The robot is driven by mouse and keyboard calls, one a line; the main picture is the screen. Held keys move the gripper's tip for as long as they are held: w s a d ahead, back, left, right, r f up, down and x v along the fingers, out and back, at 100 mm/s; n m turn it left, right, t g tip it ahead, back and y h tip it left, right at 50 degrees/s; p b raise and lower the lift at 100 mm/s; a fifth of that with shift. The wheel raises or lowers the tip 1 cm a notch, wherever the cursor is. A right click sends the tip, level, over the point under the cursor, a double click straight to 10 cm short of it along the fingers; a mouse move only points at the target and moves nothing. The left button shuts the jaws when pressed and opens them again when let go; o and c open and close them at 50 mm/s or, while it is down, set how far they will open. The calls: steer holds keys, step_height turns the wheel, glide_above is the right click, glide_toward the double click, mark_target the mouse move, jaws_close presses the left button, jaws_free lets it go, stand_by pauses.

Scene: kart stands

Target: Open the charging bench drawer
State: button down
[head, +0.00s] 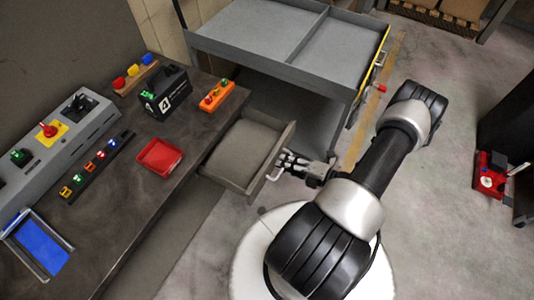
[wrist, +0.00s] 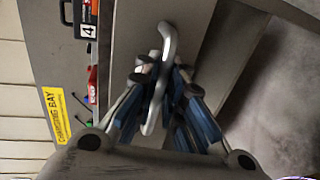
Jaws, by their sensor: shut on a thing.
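The charging bench (head: 112,196) is a dark-topped bench at the left of the head view. Its drawer (head: 242,146) stands pulled out toward the right, and its grey inside looks empty. The drawer's handle (head: 276,172) is a pale bar on the front panel. It also shows in the wrist view as a curved metal handle (wrist: 168,42). My gripper (head: 288,164) is at the handle, with its fingers (wrist: 163,92) on either side of the bar and shut on it. The fingers hide part of the handle.
A red tray (head: 160,156), a black battery case (head: 165,92) and an orange block with knobs (head: 217,95) sit on the bench. A grey cart (head: 270,62) stands close behind the drawer. Floor to the right is mostly clear, with a red object (head: 491,176) at the far right.

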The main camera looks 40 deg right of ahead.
steer(key=v, duration=0.3)
steer(key=shift+s+d+f, duration=0.1)
steer(key=shift+s+f, duration=0.1)
steer(key=shift+f, duration=0.05)
steer(key=c, duration=2)
jaws_free()
steer(key=shift+o, duration=0.2)
steer(key=v, duration=1.2)
